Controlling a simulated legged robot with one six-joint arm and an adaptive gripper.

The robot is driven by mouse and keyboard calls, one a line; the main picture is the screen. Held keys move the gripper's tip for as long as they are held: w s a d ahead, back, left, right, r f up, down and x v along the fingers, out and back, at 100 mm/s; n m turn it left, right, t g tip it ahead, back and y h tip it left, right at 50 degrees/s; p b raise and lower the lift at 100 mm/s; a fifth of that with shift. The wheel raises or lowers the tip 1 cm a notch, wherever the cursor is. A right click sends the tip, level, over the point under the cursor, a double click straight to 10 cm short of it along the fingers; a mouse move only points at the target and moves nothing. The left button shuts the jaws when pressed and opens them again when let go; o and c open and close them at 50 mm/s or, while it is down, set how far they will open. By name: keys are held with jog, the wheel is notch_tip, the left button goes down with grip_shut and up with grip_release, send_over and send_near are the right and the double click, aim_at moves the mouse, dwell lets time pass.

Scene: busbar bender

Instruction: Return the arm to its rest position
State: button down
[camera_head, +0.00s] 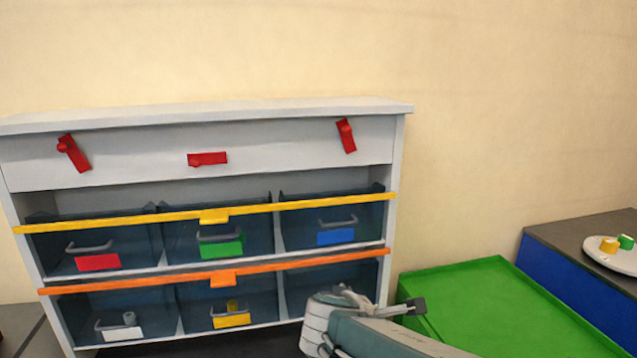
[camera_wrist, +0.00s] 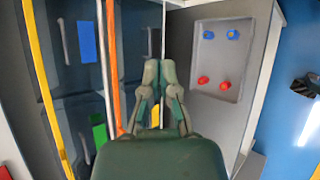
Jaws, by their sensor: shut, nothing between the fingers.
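My gripper (camera_wrist: 160,72) shows in the wrist view with its two green-grey fingers pointing up the picture. The fingers are shut and hold nothing. They are in front of the drawer cabinet, between the orange bar (camera_wrist: 113,70) and a grey panel at the right. In the head view my arm (camera_head: 390,338) lies low, in front of the lower right corner of the cabinet (camera_head: 403,150). It hides part of the lower right bin and the green surface. I cannot make out the fingertips clearly in the head view.
The cabinet has blue bins with coloured labels, a yellow bar (camera_head: 115,221) and an orange bar (camera_head: 150,284). Red pieces (camera_head: 208,159) are on its top panel. A green tray-like surface (camera_head: 510,300) is at right. A grey recess (camera_wrist: 218,62) holds blue and red knobs.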

jog(key=s+d+f+m+g+y, duration=0.1)
jog(key=s+d+m+g+y, duration=0.1)
jog(key=s+m, duration=0.7)
jog(key=s+d+f+m+g+y, duration=0.1)
jog(key=s+d+m+g+y, duration=0.1)
jog(key=s+d+m, duration=0.3)
jog(key=s+m, duration=0.4)
jog(key=s, duration=0.2)
jog(key=shift+d+f+m, duration=0.15)
jog(key=shift+f+m, duration=0.05)
jog(key=shift+m, duration=0.2)
